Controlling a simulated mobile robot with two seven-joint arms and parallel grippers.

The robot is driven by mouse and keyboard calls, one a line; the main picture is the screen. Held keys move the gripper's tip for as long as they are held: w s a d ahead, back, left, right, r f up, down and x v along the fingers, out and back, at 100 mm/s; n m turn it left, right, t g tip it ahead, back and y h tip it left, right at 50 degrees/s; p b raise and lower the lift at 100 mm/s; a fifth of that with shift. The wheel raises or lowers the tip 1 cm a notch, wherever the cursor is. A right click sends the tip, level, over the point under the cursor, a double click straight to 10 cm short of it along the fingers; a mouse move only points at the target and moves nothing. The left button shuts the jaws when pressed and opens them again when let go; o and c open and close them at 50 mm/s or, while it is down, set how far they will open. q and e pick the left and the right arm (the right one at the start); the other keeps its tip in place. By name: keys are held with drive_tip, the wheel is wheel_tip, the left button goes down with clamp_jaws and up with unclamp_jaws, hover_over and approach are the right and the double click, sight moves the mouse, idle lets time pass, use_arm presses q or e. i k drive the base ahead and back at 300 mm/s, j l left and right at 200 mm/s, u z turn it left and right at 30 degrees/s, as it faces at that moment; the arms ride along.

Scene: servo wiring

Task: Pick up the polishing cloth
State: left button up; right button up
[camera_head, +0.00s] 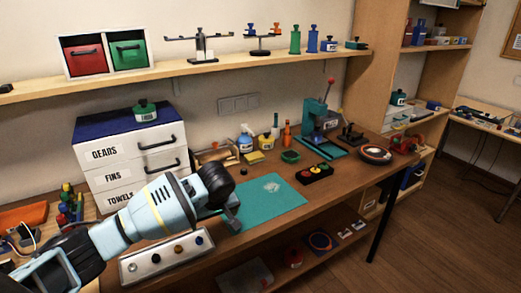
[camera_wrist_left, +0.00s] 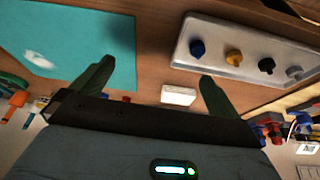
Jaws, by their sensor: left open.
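No item is plainly recognisable as the polishing cloth. A small pale, crumpled-looking patch (camera_head: 271,186) lies on the teal mat (camera_head: 285,205); it also shows at the left of the left wrist view (camera_wrist_left: 38,60). A flat yellow piece (camera_head: 254,158) lies behind the mat, near the bottles. My left gripper (camera_head: 232,212) is over the mat's left edge, left of the pale patch. In the left wrist view its two dark fingers (camera_wrist_left: 155,88) are wide apart, with nothing held. A small white block (camera_wrist_left: 178,95) shows between them, beyond the tips. My right gripper is not in view.
A panel with several knobs (camera_head: 166,255) sits at the bench front, below my left arm. White drawers (camera_head: 130,165) stand behind the arm. The mat's right part is clear.

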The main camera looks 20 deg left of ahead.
sight(252, 158)
drive_tip(key=i, duration=1.4)
